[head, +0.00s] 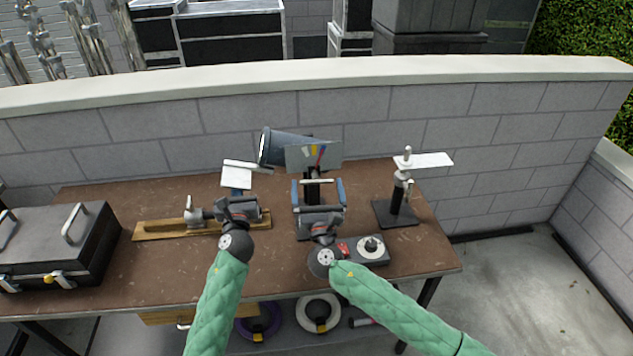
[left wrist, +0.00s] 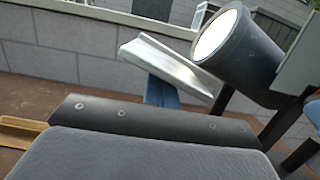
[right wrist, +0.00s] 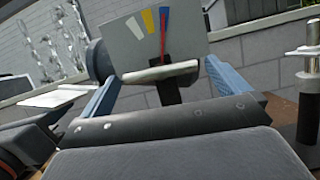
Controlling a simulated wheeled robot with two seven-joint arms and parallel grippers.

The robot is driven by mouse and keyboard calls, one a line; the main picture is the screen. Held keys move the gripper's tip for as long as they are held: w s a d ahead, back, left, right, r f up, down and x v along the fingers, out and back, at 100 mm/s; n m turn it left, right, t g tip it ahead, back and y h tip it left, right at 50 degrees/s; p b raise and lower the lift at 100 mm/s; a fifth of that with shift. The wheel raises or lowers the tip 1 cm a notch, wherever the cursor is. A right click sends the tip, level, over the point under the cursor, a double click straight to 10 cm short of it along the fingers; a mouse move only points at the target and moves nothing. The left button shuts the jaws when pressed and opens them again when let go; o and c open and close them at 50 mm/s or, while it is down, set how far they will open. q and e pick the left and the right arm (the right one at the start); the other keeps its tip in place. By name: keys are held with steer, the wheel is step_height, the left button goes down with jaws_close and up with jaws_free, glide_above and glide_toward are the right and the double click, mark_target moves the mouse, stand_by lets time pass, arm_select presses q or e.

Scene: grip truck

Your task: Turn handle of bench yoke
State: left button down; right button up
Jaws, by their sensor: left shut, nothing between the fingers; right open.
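The bench yoke (head: 307,171) stands at the back middle of the table. It carries a dark round lamp (head: 285,148) and a grey plate with coloured strips (right wrist: 150,38). A pale horizontal bar, seemingly its handle (right wrist: 160,72), shows below the plate. My right gripper (head: 318,183) is open, its blue fingers on either side of the bar; I cannot tell whether they touch it. My left gripper (head: 237,178) is shut and empty, left of the yoke. Its fingertips are close to a white flat plate (left wrist: 165,68), whose support is hidden.
A wooden plank with a metal fitting (head: 160,230) lies under my left gripper. A black case (head: 55,245) is at the left. A post with a white arm (head: 396,190) and a small knobbed box (head: 371,251) stand at the right. A block wall (head: 400,115) closes the back.

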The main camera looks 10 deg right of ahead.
steer(key=shift+x, duration=1.2)
steer(key=shift+c, duration=0.2)
steer(key=c, duration=0.9)
steer(key=shift+o, duration=0.2)
